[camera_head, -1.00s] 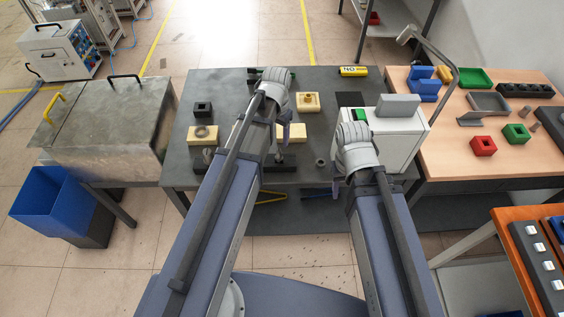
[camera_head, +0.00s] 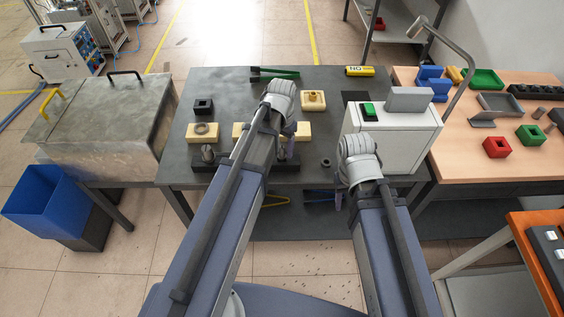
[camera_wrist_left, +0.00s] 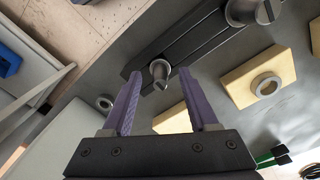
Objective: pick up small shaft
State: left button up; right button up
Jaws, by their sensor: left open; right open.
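The small shaft (camera_wrist_left: 160,72) is a short grey metal cylinder standing in a long black holder (camera_wrist_left: 195,42). My left gripper (camera_wrist_left: 160,76) is open and empty, its two purple fingers pointing toward the shaft. In the left wrist view the shaft appears between the fingertips; I cannot tell whether it is within their reach. In the head view my left gripper (camera_head: 289,130) is over the dark table, and my wrist hides part of the holder. A larger shaft (camera_wrist_left: 245,10) stands at the holder's other end. My right gripper (camera_head: 338,199) is low by the table's front edge, mostly hidden.
Yellow blocks (camera_wrist_left: 258,78), one bearing a ring, stand beside the holder. A small grey ring (camera_wrist_left: 104,103) lies near the left finger. A white machine (camera_head: 398,140) with a green button stands at the table's right. A green-handled tool (camera_head: 275,72) lies at the back.

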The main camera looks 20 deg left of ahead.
pick_arm(q)
jog(key=shift+f, duration=0.55)
jog(key=shift+r, duration=0.1)
grip_shut()
